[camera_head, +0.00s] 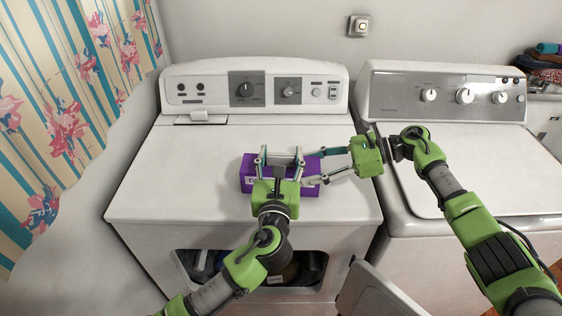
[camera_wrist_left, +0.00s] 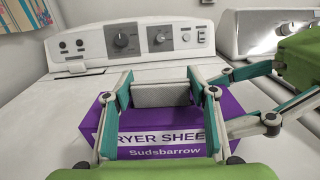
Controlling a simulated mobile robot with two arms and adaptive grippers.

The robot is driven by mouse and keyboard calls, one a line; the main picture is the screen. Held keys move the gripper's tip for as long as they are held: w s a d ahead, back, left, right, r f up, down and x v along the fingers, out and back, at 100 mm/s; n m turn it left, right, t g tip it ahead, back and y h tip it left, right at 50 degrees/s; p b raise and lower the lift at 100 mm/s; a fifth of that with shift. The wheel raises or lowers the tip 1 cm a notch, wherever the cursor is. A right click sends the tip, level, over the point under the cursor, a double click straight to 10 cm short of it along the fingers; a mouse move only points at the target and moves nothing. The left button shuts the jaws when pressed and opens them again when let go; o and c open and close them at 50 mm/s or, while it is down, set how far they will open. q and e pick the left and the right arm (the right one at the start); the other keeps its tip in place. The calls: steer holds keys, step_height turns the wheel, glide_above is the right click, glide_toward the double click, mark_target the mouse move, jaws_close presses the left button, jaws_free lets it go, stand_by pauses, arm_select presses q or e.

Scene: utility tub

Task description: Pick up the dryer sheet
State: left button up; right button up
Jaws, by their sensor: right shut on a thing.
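The dryer sheet box (camera_head: 247,172) is purple with a white label. It lies on the white machine on the left, and its label reads "DRYER SHEETS Sudsbarrow" in the left wrist view (camera_wrist_left: 170,152). My left gripper (camera_head: 281,157) is above the box's middle with its fingers apart, hiding part of it. A grey panel (camera_wrist_left: 160,94) shows between those fingers; I cannot tell what it is. My right gripper (camera_head: 311,163) reaches in from the right and is shut on the box's right end. The box's underside is hidden.
The control panel (camera_head: 252,87) rises behind the box. A second machine (camera_head: 490,150) stands close on the right. The left machine's front door (camera_head: 370,292) hangs open below. The white top is clear to the left of the box.

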arm_select(q)
steer(key=shift+c, duration=0.5)
step_height(320, 180, up, 10)
steer(key=shift+r, duration=0.1)
arm_select(e)
steer(key=o, duration=1.4)
steer(key=shift+d, duration=0.1)
